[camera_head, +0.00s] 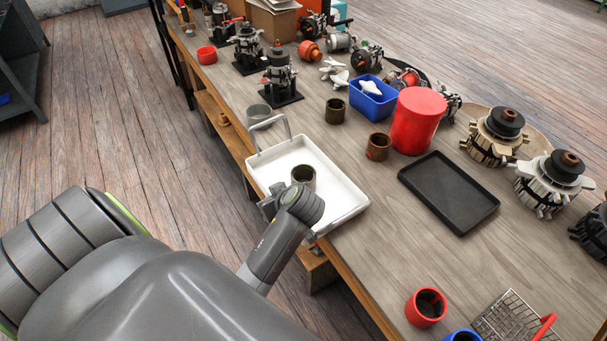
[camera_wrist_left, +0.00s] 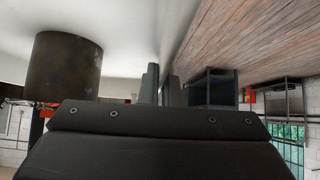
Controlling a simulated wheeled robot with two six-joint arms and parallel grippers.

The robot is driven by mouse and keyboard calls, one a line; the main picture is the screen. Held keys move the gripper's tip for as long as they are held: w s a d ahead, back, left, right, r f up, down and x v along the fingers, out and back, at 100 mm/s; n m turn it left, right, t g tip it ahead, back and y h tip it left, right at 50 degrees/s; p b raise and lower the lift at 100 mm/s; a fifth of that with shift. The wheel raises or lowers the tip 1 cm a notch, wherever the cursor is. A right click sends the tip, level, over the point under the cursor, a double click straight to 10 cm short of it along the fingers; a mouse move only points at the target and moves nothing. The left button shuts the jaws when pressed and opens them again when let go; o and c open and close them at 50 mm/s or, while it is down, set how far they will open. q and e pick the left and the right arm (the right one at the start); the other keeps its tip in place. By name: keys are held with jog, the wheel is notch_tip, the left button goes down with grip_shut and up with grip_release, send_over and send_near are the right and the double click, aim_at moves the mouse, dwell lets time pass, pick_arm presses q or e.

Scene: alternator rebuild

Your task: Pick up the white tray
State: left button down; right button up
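The white tray (camera_head: 337,190) lies at the table's left edge, with a raised handle (camera_head: 269,130) at its far end. A dark metal cup (camera_head: 303,176) stands inside it and shows large in the left wrist view (camera_wrist_left: 68,68). My left gripper (camera_head: 268,203) is at the tray's left side, beside the cup. In the left wrist view its fingers (camera_wrist_left: 160,86) are close together, with the tray's wall edge running between them. They look shut on that wall. The tray's near left part is hidden by my arm. My right gripper is not in view.
A black tray (camera_head: 448,192), a red canister (camera_head: 417,121) and a rusty cup (camera_head: 378,147) stand to the right. A grey ring (camera_head: 259,115) is under the tray's far handle. A red cup (camera_head: 426,307) stands near the front. Bare tabletop lies right of the white tray.

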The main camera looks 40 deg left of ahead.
pick_arm(q)
jog(key=shift+w+r, duration=0.15)
jog(key=shift+r, duration=0.15)
notch_tip(320, 180, up, 10)
jog(key=shift+f, duration=0.15)
dwell(0.4)
jog(key=shift+a, duration=0.1)
